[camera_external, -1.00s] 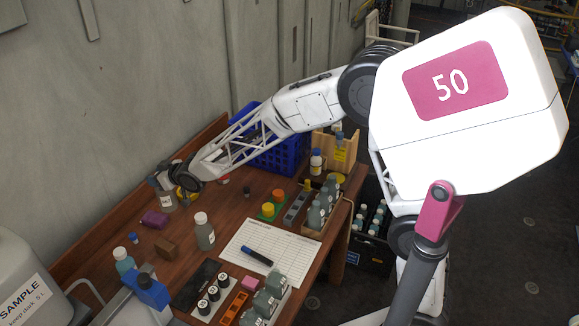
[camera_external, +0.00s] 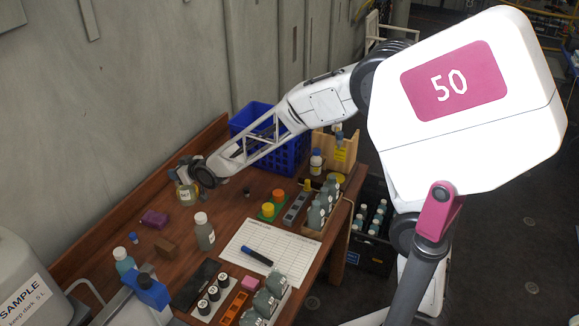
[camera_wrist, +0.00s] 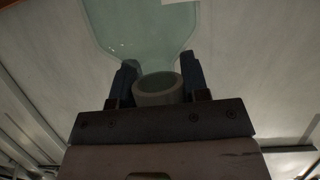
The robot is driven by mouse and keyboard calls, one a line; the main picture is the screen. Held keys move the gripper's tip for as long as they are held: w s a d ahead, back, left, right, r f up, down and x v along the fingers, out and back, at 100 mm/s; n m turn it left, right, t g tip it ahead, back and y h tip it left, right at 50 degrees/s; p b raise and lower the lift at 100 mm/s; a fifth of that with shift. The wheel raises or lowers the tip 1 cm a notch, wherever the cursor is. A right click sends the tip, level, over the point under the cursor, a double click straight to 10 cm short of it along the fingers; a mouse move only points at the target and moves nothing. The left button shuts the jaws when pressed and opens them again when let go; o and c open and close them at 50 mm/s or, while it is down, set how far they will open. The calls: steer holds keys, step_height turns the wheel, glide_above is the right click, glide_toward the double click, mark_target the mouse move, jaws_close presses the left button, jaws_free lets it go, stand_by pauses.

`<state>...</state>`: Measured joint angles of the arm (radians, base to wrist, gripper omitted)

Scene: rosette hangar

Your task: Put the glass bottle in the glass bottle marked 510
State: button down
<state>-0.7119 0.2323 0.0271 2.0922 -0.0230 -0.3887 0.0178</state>
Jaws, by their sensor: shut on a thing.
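My gripper (camera_external: 188,180) is shut on the neck of a glass bottle (camera_external: 186,194), at the back left of the table. The bottle is pale greenish glass with a white label whose marking is too small to read. In the wrist view the two dark fingers (camera_wrist: 158,86) pinch the neck from both sides. The open mouth faces the camera and the clear body (camera_wrist: 140,35) extends beyond. I cannot make out the number 510 on any bottle. A grey bottle with a white cap (camera_external: 204,236) and a teal bottle (camera_external: 125,262) stand upright nearer the front.
A blue crate (camera_external: 262,152) stands at the back.

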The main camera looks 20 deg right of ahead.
steer(key=shift+n+g+y, duration=0.5)
steer(key=shift+n, duration=0.1)
steer(key=shift+s+d+r, duration=0.25)
steer(key=shift+s+r, duration=0.05)
steer(key=shift+r, duration=0.3)
steer(key=shift+s+d+r, duration=0.25)
steer(key=shift+r, duration=0.3)
steer(key=shift+s+d+r, duration=0.25)
steer(key=shift+s+r, duration=0.05)
steer(key=shift+r, duration=0.3)
steer(key=shift+s+d+r+n+g+y, duration=0.25)
steer(key=shift+s+r+n+g, duration=0.1)
steer(key=shift+s+r, duration=0.2)
steer(key=shift+s+d+r+n+g+y, duration=0.25)
steer(key=shift+s+r+n, duration=0.1)
steer(key=shift+s+r, duration=0.15)
steer(key=s+d+r+n+g+y, duration=0.1)
steer(key=s+d+n+g, duration=0.3)
steer(key=s, duration=0.6)
steer(key=s+d+r+n+g+y, duration=0.1)
steer(key=s+d+n+g, duration=0.3)
steer(key=s+d, duration=0.3)
steer(key=s+g, duration=0.1)
steer(key=s, duration=0.2)
steer(key=shift+n+g, duration=0.4)
steer(key=shift+r, duration=0.1)
